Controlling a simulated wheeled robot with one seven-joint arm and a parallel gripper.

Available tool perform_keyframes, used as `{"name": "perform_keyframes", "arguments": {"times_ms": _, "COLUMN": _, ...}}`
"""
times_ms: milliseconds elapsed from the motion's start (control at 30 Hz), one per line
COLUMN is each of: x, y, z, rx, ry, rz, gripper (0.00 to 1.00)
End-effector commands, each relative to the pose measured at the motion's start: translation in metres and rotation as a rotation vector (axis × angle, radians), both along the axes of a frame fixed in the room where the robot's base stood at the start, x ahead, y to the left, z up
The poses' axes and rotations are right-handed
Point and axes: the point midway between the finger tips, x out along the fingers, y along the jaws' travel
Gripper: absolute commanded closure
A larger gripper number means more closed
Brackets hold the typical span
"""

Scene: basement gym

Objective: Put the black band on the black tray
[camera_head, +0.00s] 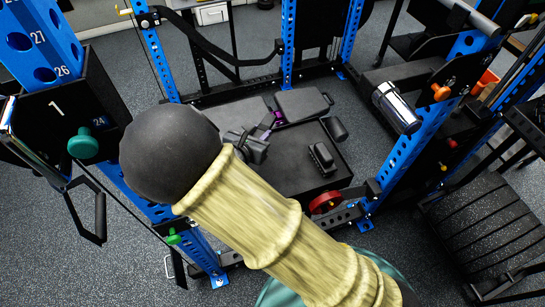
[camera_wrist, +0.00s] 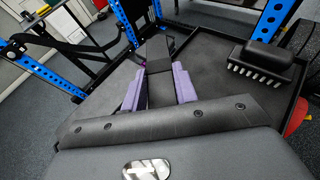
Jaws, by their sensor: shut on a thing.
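My gripper (camera_wrist: 159,90) has purple fingers and is shut on the black band (camera_wrist: 158,52), which runs as a dark strip from between the fingers away from me. In the head view my gripper (camera_head: 271,124) is small and partly hidden behind my arm. The black tray (camera_wrist: 207,62) is a wide, shallow, dark tray with a raised rim, to the right of the fingers in the wrist view. It also shows in the head view (camera_head: 288,178), below and right of my gripper. I cannot tell whether the band touches the tray.
A black brush (camera_head: 322,158) lies on the tray's right part; it also shows in the wrist view (camera_wrist: 262,62). A black cylinder (camera_head: 335,128) is at the tray's right edge. Blue rack posts (camera_head: 398,150) stand around. The tray's middle looks bare.

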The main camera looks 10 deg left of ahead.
Motion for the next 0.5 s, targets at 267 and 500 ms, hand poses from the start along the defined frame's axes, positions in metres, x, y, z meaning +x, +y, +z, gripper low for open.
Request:
{"name": "perform_keyframes", "arguments": {"times_ms": 267, "x": 0.001, "y": -0.002, "z": -0.043, "rx": -0.005, "ry": 0.001, "rz": -0.002, "gripper": 0.94}}
{"name": "perform_keyframes", "arguments": {"times_ms": 500, "x": 0.001, "y": -0.002, "z": -0.051, "rx": 0.0, "ry": 0.0, "rz": -0.005, "gripper": 0.94}}
